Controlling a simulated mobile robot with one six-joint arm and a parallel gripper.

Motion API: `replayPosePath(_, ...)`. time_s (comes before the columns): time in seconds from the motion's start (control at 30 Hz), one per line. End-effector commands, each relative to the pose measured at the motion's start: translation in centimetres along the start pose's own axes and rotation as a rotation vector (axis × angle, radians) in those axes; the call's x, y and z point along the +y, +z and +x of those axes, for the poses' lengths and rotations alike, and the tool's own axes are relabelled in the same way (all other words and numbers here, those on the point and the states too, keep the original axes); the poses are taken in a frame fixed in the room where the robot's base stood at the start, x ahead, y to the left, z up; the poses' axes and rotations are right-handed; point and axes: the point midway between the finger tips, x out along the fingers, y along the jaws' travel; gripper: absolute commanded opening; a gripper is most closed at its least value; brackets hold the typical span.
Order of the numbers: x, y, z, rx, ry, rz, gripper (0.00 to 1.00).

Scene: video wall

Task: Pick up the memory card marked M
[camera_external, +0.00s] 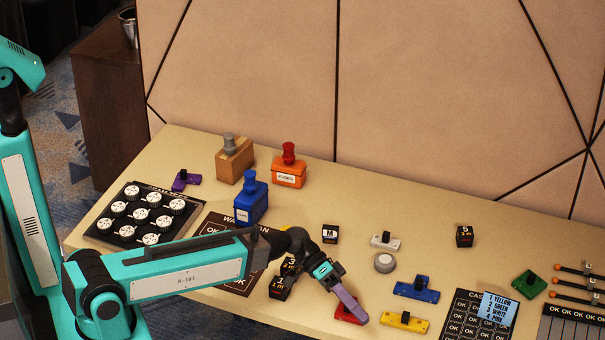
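The memory card marked M (330,236) is a small black block with a white label, on the tan table (420,205) near its middle. My gripper (350,303) reaches over the front part of the table, below and a little right of the M block, and apart from it. Its fingers point down to the right above a red piece (344,316), which they partly cover. Whether the fingers are open or shut does not show. My arm partly hides black blocks marked 3 (290,262) and 1 m (280,288).
A black block marked 5 (464,236) stands to the right. White (385,242), blue (417,289), yellow (405,322) and green (529,284) pieces lie nearby. A blue box (251,205) and an orange box (289,173) stand behind left. A panelled wall (430,90) bounds the back.

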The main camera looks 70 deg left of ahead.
Motion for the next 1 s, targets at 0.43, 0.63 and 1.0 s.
replayPosePath(0.43,-5.7,-6.7,-12.3,0.245,-0.055,0.276,0.39)
replayPosePath(0.63,-11.3,-7.8,-18.2,0.295,-0.183,0.437,0.39)
replayPosePath(1.0,-19.8,-7.8,-29.1,0.324,-0.42,0.693,0.39)
